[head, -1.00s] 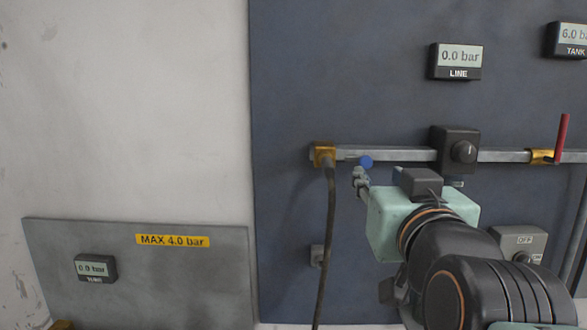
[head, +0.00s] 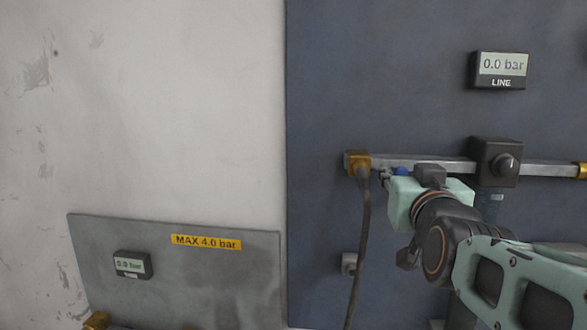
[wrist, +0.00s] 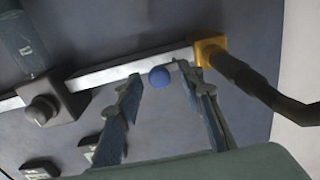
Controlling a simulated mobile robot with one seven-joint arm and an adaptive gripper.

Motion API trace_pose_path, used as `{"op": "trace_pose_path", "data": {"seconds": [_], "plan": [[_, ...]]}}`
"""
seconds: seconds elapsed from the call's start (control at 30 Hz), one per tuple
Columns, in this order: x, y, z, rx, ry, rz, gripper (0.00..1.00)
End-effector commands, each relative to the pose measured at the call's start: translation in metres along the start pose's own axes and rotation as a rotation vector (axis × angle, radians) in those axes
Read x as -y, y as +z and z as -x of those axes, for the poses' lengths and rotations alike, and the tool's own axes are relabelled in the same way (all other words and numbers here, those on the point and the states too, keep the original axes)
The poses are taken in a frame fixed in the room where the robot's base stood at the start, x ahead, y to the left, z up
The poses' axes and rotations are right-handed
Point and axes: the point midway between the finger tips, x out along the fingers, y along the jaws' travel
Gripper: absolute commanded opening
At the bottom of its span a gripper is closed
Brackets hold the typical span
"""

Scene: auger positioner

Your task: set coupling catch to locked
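A brass coupling block (head: 358,162) sits at the left end of the grey pipe, with a dark hose (head: 361,240) hanging from it. In the wrist view, the brass block (wrist: 208,50) is at the upper right. A blue round knob (head: 402,171) is on the pipe just right of the coupling. In the wrist view, the blue knob (wrist: 159,77) appears between my fingertips. My gripper (head: 387,174) is in front of the pipe, between coupling and knob in the head view. In the wrist view, my gripper (wrist: 160,82) has its fingers apart, with nothing held. I cannot make out a separate catch.
A black-knobbed valve (head: 497,162) is on the pipe to the right. The LINE gauge (head: 501,69) above it reads 0.0 bar. A lower grey panel (head: 200,280) carries a MAX 4.0 bar label and another gauge (head: 132,265).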

Motion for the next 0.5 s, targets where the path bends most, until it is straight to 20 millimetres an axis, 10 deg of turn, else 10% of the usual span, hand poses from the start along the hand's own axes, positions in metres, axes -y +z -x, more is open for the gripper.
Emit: {"op": "trace_pose_path", "data": {"seconds": [0.27, 0.5], "plan": [[0.0, 0.0002, -0.0011, 0.0, 0.0, 0.0, 0.35], [-0.0001, 0.0002, -0.0009, 0.0, 0.0, 0.0, 0.1]]}}
